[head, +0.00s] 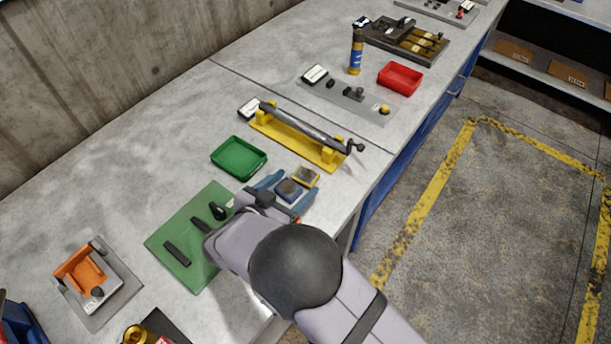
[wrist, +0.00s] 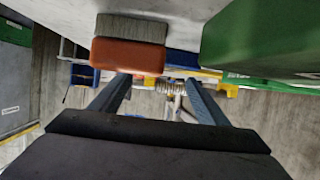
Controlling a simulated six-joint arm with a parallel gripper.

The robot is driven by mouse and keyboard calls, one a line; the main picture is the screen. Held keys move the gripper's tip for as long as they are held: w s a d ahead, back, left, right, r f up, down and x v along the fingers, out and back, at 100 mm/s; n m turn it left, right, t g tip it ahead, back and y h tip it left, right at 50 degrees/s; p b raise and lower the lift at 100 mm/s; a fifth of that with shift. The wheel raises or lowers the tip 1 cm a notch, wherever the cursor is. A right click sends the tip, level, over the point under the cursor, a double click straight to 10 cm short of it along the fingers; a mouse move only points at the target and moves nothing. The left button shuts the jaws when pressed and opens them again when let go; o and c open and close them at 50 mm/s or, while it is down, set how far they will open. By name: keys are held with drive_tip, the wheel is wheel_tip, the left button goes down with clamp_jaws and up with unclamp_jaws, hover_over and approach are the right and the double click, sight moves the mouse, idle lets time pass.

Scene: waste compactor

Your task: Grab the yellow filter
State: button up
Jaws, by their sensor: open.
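The yellow filter (head: 305,176) is a small square with a yellow frame and a dark grey-brown middle. It lies on the bench in the head view, just beyond a similar blue filter (head: 288,190). My gripper (head: 296,184) is open, with its blue-grey fingers on either side of the blue filter in the picture and pointing toward the yellow one. Nothing is seen held. In the wrist view my gripper (wrist: 158,82) is also open, fingers apart. I cannot surely pick out the yellow filter there; only small yellow patches show beyond the fingers.
A green tray (head: 239,174) stands left of my gripper, and a green mat (head: 158,244) with dark tools lies nearby. A yellow stand (head: 268,131) with a grey tube lies beyond the filters. An orange block with grey bristles (wrist: 128,55) is close in the wrist view.

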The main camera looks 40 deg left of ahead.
sight(305, 176)
drive_tip(key=shift+f+p+x, duration=0.25)
drive_tip(key=shift+p+x, duration=0.7)
drive_tip(key=shift+x, duration=1.55)
drive_tip(key=shift+s+a, duration=0.1)
drive_tip(key=c, duration=1.2)
drive_tip(key=shift+r+b, duration=0.95)
drive_tip(key=shift+r, duration=4.05)
